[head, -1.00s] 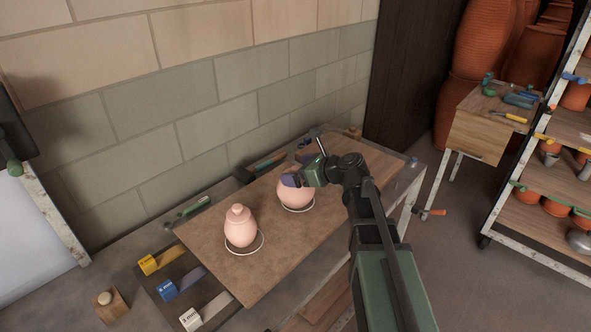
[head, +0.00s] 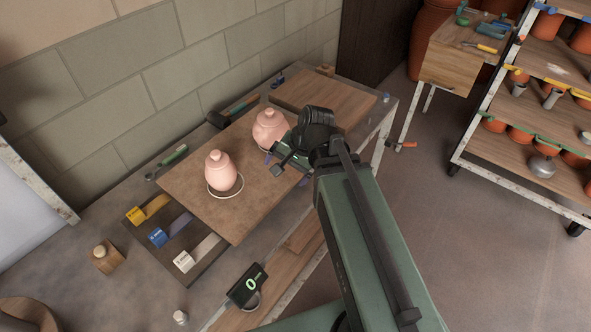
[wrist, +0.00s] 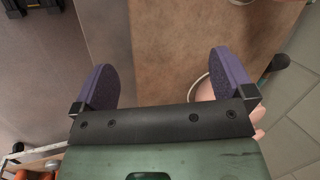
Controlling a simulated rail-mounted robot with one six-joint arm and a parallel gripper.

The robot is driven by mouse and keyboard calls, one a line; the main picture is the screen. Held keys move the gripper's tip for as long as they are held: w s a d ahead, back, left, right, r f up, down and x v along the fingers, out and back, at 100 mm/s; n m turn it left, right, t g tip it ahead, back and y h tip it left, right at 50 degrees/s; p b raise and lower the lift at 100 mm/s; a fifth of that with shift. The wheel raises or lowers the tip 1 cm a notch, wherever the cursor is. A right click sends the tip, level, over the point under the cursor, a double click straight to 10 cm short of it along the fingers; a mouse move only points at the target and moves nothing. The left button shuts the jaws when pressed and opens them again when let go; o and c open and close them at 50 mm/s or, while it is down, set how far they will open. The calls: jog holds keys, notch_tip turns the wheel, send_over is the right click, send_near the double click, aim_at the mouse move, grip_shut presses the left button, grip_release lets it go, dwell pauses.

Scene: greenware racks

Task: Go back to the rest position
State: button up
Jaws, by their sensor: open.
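My gripper (head: 273,164) is above the work board (head: 200,203), just in front of the far pink lidded jar (head: 268,127). A sliver of pink shows beside the right pad in the wrist view.
A tray holds yellow, blue and white labelled blocks (head: 183,262) at the front left. A wooden board (head: 320,97) lies at the table's far end. A digital gauge (head: 248,285) is at the front edge. A shelf of pots (head: 540,100) stands right, across open floor.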

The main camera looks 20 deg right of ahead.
jog(key=s+n+h+p, duration=0.1)
jog(key=n, duration=0.1)
jog(key=s+r+n+g+h+p, duration=0.1)
jog(key=s+n, duration=0.1)
jog(key=n, duration=0.1)
jog(key=s+r+n+h+p, duration=0.1)
jog(key=n+h, duration=0.1)
jog(key=n, duration=0.1)
jog(key=shift+s+d+g, duration=0.2)
jog(key=shift+s+g, duration=0.1)
jog(key=shift+g, duration=0.1)
dwell(0.5)
